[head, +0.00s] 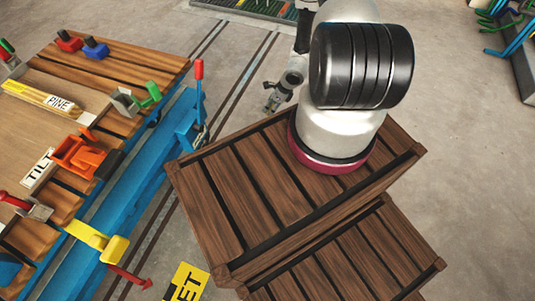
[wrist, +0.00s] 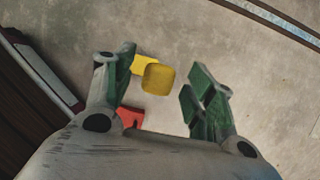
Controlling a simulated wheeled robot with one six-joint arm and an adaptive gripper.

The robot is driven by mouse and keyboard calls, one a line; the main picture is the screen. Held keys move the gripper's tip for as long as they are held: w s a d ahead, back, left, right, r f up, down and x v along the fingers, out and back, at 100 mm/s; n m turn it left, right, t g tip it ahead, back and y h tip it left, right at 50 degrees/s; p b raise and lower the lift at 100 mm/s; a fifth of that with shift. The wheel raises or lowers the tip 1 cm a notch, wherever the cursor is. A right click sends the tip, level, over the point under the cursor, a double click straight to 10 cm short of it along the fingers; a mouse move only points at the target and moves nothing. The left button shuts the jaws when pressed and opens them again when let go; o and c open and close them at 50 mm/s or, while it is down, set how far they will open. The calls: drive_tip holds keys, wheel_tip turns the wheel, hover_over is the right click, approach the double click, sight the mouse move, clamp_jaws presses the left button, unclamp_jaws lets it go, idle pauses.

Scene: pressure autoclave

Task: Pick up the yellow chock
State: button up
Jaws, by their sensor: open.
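A yellow block with rounded corners, which looks like the yellow chock (wrist: 158,79), shows in the wrist view between and beyond my fingers, over the grey floor. A second yellow piece (wrist: 144,65) shows at its upper left, partly behind my left finger; I cannot tell whether they are joined. My gripper (wrist: 160,75) is open and empty, with green-grey fingers on either side of the block. How far the block lies below the fingertips is unclear. In the head view my gripper (head: 272,101) hangs beyond the wooden crate, and no yellow block shows beside it.
The slatted wooden crate (head: 228,203) stands under my arm. A blue-framed workbench (head: 110,198) with clamps, one yellow (head: 92,238), is at the left. A red thing (wrist: 130,117) shows near my left finger. Open floor lies between bench and crate.

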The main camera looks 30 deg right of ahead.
drive_tip(key=x, duration=0.5)
drive_tip(key=shift+d+f, duration=0.1)
drive_tip(key=shift+f, duration=0.15)
clamp_jaws()
